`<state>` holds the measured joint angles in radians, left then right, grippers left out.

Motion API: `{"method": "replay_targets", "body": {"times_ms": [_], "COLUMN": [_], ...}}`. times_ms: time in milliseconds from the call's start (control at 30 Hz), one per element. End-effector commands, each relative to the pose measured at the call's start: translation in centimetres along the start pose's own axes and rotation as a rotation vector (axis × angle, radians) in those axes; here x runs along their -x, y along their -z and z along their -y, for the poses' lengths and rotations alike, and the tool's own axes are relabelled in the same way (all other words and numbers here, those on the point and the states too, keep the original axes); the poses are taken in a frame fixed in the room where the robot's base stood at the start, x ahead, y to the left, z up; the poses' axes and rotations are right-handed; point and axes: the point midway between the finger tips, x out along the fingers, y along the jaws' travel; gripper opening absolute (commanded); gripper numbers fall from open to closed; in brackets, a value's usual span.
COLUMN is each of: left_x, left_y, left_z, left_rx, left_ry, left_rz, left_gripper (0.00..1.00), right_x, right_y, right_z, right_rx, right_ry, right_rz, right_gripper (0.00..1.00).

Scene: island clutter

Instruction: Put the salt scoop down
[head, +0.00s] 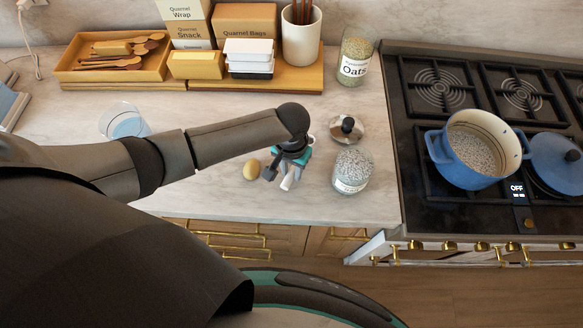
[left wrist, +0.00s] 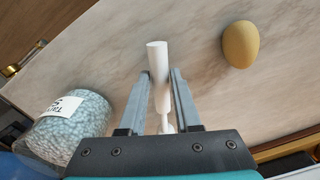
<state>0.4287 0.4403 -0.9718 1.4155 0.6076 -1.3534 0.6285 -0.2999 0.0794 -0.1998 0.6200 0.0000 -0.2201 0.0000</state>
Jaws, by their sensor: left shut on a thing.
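My left gripper (head: 284,172) is over the counter near its front edge. It is shut on the white salt scoop (head: 289,183). In the left wrist view, the white handle of the scoop (left wrist: 158,52) stands between the two fingers of the gripper (left wrist: 161,76) and sticks out past their tips. The lower part of the scoop is mostly hidden by the gripper. I cannot tell whether the scoop touches the counter. A labelled glass jar of pale grains (head: 352,168) stands to the right of the gripper. My right gripper is not in view.
An egg-like object (head: 252,169) lies just left of the gripper. A round lid with a dark knob (head: 347,128) lies behind the jar. A blue pot (head: 474,150) sits on the stove at right. An oats jar (head: 356,57) stands at the back. Bare counter (head: 225,205) lies in front.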

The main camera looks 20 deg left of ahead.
Motion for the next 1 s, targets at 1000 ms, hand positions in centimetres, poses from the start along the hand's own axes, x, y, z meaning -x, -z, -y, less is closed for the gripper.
{"method": "replay_targets", "body": {"times_ms": [1000], "left_x": [-0.88], "left_y": [0.02], "left_z": [-0.06], "left_rx": [0.000], "left_ry": [-0.001], "left_rz": [-0.001], "left_gripper": [0.00], "right_x": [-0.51], "right_y": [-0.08], "right_z": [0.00], "right_rx": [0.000], "right_ry": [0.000], "right_rz": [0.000], "right_gripper": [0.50]}}
